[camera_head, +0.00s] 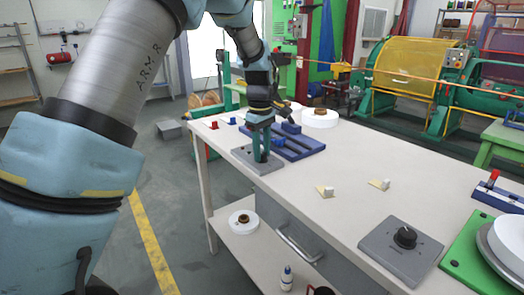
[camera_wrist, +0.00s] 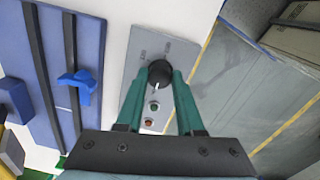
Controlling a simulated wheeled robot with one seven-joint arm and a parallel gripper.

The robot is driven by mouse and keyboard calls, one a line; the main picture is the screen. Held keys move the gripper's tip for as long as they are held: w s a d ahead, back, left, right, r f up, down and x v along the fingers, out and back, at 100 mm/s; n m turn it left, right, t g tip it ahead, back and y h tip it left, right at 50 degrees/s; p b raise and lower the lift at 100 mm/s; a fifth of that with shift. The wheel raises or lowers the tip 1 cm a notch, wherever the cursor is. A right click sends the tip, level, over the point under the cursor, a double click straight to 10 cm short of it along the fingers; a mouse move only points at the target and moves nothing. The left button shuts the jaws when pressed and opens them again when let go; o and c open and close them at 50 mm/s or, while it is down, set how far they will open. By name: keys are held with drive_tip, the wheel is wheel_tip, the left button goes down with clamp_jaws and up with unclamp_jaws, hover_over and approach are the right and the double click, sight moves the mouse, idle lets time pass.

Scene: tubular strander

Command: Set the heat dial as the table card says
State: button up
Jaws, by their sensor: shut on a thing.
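A round black dial (camera_wrist: 158,74) sits on a grey panel (camera_wrist: 136,62) in the wrist view. A white mark on it points down towards a green button (camera_wrist: 155,106) and a red button (camera_wrist: 149,123). Small labels beside the dial are too small to read. My gripper (camera_wrist: 160,73) is shut on the dial, one teal finger on each side. In the head view my gripper (camera_head: 262,158) points down onto the same grey panel (camera_head: 243,154) at the table's left end, and its fingers hide the dial. I cannot make out a readable table card.
A blue rack (camera_head: 305,148) lies just beside the panel. Another black knob (camera_head: 405,237) on a grey plate (camera_head: 388,256) is nearer the front, beside a green base (camera_head: 462,262). The table middle is mostly clear.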

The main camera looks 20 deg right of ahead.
clamp_jaws()
